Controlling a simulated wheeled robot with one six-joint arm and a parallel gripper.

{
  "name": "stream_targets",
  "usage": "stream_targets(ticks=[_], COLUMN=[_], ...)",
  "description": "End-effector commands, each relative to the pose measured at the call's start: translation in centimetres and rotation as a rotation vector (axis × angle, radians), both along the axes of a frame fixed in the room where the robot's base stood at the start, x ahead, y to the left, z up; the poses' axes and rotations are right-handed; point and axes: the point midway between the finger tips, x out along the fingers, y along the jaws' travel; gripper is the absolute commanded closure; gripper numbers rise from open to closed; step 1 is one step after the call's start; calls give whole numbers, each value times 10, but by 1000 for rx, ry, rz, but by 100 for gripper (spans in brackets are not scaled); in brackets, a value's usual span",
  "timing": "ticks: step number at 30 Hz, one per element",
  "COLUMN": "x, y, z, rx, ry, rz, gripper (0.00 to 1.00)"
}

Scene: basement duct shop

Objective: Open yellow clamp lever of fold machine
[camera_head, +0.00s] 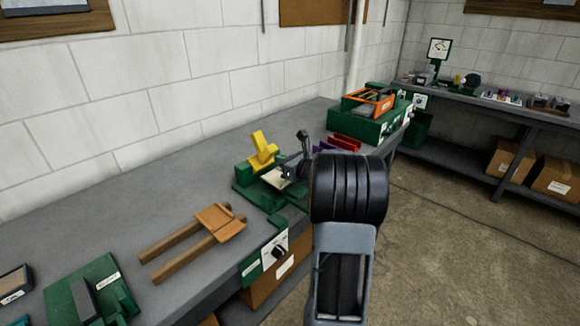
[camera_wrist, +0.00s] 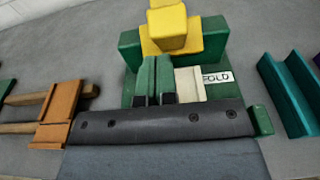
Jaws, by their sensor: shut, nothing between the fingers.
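The fold machine is a green unit on the grey bench, seen in the head view (camera_head: 250,197) and, with a FOLD label, in the wrist view (camera_wrist: 212,90). Its yellow clamp lever (camera_head: 262,150) stands up at the back, tilted; in the wrist view the lever (camera_wrist: 167,28) is at top centre. A cream plate (camera_wrist: 190,85) lies on the machine. My gripper (camera_head: 286,172) is over the machine's front right, to the right of the lever. In the wrist view its fingers (camera_wrist: 154,72) are together and empty, pointing toward the lever's base. I cannot tell whether they touch it.
A wooden fork-shaped piece (camera_head: 190,240) lies left of the machine, and a green block (camera_head: 92,290) farther left. Purple and red racks (camera_head: 344,143) and a green box with an orange frame (camera_head: 368,125) stand to the right. The bench behind the wooden piece is clear.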

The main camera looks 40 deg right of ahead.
Motion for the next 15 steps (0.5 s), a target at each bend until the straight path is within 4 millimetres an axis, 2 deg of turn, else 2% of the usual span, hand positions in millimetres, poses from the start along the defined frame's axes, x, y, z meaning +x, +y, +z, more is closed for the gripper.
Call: stream_targets(ticks=[6, 15], x=[10, 11], y=[2, 2], z=[8, 8], rx=[1, 1], ry=[0, 0], rz=[1, 0], gripper=[100, 100])
